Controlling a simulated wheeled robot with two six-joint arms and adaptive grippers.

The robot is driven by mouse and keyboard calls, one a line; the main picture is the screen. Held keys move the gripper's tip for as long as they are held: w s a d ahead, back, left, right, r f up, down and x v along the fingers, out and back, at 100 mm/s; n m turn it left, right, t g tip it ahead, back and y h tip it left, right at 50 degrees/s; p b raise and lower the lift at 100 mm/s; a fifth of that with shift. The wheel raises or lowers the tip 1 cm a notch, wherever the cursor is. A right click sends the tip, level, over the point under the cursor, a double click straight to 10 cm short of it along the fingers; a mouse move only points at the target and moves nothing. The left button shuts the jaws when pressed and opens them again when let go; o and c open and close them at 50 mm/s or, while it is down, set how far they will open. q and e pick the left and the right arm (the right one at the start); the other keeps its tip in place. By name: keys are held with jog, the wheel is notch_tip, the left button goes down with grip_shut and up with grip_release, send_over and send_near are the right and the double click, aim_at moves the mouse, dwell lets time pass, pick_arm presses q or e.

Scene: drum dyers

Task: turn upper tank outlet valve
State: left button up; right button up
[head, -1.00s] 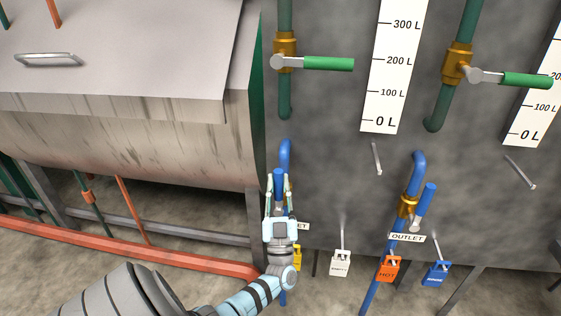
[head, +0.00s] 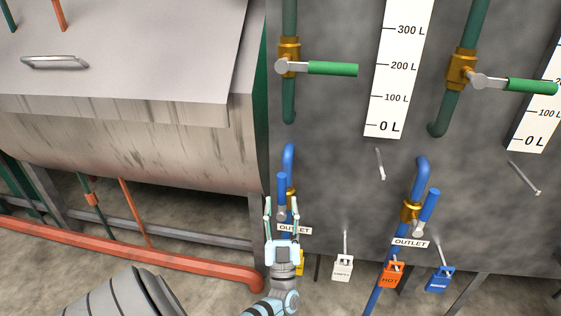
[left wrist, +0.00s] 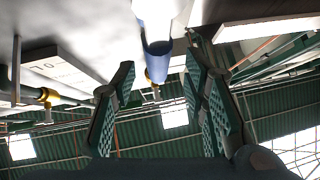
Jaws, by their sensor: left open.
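Two blue outlet pipes carry brass valves with blue lever handles. The left valve's blue handle (head: 282,184) points upward, near an OUTLET sign (head: 295,230). My left gripper (head: 282,203) is open and empty just below this handle, its fingers either side of the valve's lower part. The left wrist view shows the blue handle (left wrist: 154,22) just beyond and between the parted fingertips (left wrist: 160,60). The right outlet valve's blue handle (head: 428,206) points up and leans slightly right, beside its own OUTLET sign (head: 410,243). My right gripper is not in view.
Green-handled valves (head: 333,69) and level scales (head: 390,85) are on the grey tank wall above. A metal drum (head: 130,150) fills the left side, above an orange pipe (head: 150,258).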

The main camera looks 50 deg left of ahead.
pick_arm(q)
jog(key=v, duration=0.7)
jog(key=shift+d+f, duration=0.15)
jog(key=shift+d, duration=0.05)
jog(key=shift+s, duration=0.15)
